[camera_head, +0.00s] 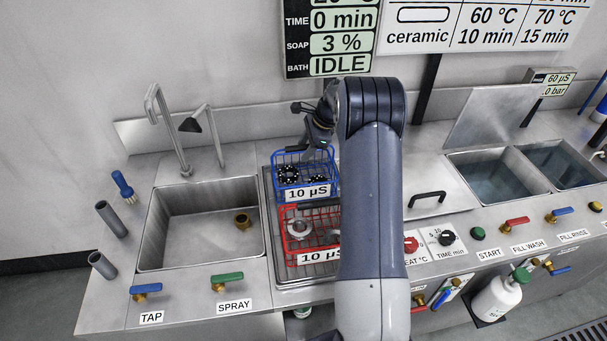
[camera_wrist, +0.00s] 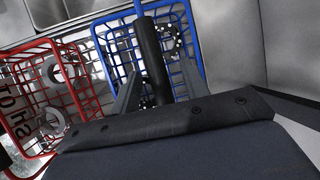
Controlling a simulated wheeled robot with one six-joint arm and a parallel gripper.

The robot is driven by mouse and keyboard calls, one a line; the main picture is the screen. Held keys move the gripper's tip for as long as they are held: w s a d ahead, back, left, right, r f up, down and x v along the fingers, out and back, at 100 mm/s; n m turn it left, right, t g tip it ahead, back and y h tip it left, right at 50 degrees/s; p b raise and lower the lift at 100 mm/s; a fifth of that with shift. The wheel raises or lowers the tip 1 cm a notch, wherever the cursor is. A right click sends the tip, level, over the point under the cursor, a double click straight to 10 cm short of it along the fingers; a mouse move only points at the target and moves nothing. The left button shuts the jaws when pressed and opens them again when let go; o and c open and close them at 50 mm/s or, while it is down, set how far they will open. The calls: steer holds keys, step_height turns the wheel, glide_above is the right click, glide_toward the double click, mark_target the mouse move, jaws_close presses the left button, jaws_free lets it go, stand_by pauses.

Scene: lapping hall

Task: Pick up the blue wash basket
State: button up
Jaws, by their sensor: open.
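The blue wash basket (camera_head: 307,193) is a wire basket with a "10 µS" label on its front. It stands on the metal deck right of the sink and holds dark, white-dotted round parts. My gripper (camera_head: 318,140) is above its back right part, partly hidden by my arm. In the wrist view, the blue basket (camera_wrist: 196,48) lies beneath my open gripper (camera_wrist: 158,88). A thick dark bar, seemingly the basket's handle (camera_wrist: 149,50), runs between the two fingers. I cannot tell whether they touch it.
A red wire basket (camera_head: 286,240) with metal rings stands just in front of the blue one, close beside it. A sink (camera_head: 205,255) with two tall taps is to the left. A closed lid with a black handle (camera_head: 428,197) and open water tanks (camera_head: 490,178) are to the right.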

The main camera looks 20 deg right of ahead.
steer(key=shift+a+f, duration=0.1)
steer(key=shift+f, duration=0.05)
jaws_close()
stand_by(0.4)
steer(key=shift+w, duration=0.1)
